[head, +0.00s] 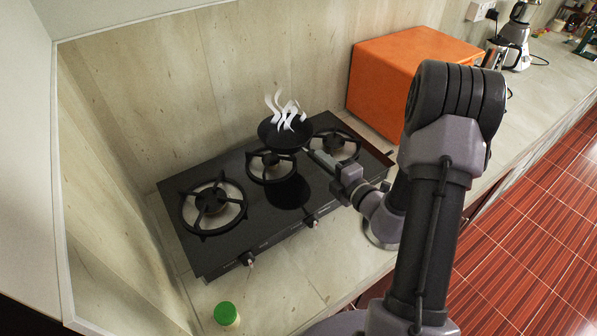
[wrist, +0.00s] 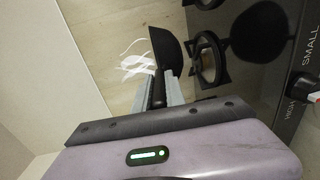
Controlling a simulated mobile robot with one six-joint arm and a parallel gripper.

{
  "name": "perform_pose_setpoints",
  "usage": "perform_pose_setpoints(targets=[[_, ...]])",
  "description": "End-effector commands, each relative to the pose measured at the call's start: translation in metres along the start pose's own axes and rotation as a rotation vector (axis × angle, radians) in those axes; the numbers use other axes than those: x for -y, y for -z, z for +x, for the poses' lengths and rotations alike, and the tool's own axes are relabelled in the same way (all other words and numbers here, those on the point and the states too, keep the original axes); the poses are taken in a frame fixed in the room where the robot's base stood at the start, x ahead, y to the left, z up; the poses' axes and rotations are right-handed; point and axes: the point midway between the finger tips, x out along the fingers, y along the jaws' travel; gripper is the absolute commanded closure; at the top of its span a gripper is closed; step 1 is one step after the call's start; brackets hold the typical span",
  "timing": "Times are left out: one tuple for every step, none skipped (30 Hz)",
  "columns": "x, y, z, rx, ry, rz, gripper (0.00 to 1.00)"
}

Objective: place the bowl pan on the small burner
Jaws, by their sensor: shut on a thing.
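The black bowl pan (head: 284,137) has white steam-like wisps above it. My gripper (head: 322,161) is shut on its handle, and the pan appears raised over the back of the stove, behind the middle burner in the picture. In the wrist view the pan (wrist: 167,48) is seen edge-on, its handle (wrist: 158,92) between the fingers (wrist: 160,92). The small burner appears to be the middle one (head: 271,167), the smallest of the three; the pan hides part of its back edge. A burner grate (wrist: 208,62) shows beside the pan, apart from it, in the wrist view.
The black stove (head: 240,245) also has a large left burner (head: 213,204) and a right burner (head: 340,145). An orange box (head: 405,75) stands behind right. A green-capped jar (head: 227,314) stands in front. The wall is close behind the stove.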

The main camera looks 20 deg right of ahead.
Motion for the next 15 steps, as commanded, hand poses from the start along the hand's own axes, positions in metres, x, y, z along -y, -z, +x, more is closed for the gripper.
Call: perform_pose_setpoints(targets=[[0.001, 0.012, 0.007, -0.004, -0.002, 0.001, 1.00], [0.001, 0.018, 0.010, -0.004, -0.002, 0.001, 1.00], [0.001, 0.025, 0.014, -0.004, -0.002, 0.000, 1.00], [0.001, 0.029, 0.016, -0.003, -0.002, 0.000, 1.00], [0.001, 0.032, 0.018, -0.003, -0.002, 0.000, 1.00], [0.001, 0.035, 0.020, -0.001, -0.002, 0.000, 1.00], [0.001, 0.037, 0.021, -0.001, -0.003, 0.000, 1.00], [0.001, 0.039, 0.022, -0.001, -0.003, 0.001, 1.00], [0.001, 0.042, 0.024, 0.000, -0.003, 0.001, 1.00], [0.001, 0.046, 0.026, -0.001, -0.003, 0.001, 1.00], [0.002, 0.050, 0.027, -0.002, -0.002, 0.001, 1.00], [0.014, 0.047, 0.028, 0.001, -0.001, 0.002, 1.00], [0.021, 0.047, 0.029, 0.002, 0.000, 0.002, 1.00], [0.028, 0.047, 0.029, 0.002, 0.000, 0.003, 1.00], [0.035, 0.047, 0.030, 0.002, 0.000, 0.003, 1.00]])
